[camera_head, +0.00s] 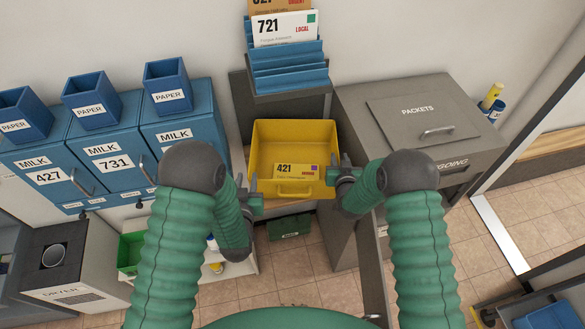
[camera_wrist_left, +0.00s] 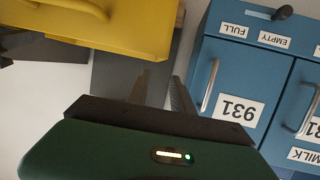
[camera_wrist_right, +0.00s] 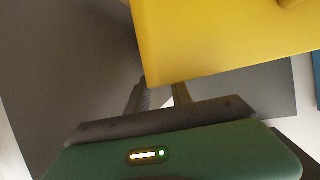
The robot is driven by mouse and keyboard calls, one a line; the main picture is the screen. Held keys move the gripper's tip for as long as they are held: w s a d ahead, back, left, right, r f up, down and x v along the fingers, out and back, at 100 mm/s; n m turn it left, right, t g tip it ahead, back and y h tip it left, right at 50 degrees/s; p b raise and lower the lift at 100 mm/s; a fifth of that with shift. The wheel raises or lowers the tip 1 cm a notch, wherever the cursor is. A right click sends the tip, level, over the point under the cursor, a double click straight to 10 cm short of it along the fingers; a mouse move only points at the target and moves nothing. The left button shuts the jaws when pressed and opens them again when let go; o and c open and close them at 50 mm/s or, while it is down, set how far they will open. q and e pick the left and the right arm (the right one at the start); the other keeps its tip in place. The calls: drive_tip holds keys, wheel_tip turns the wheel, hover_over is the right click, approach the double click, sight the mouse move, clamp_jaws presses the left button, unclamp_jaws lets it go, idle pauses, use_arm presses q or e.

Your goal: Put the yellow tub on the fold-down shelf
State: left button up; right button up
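The yellow tub (camera_head: 265,140) stands in the middle of the head view, open side up, with a handle on its front wall. My left gripper (camera_head: 254,196) is at the tub's front left corner. My right gripper (camera_head: 340,174) is at its front right. Both wrist views show fingers apart with nothing seen between them, close to the tub (camera_wrist_left: 120,30) (camera_wrist_right: 230,35).
A grey packets cabinet (camera_head: 425,95) is close on the right. Blue milk boxes (camera_head: 110,165) line the left. A green crate (camera_head: 290,227) sits on the floor below.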

drive_tip(key=v, duration=1.2)
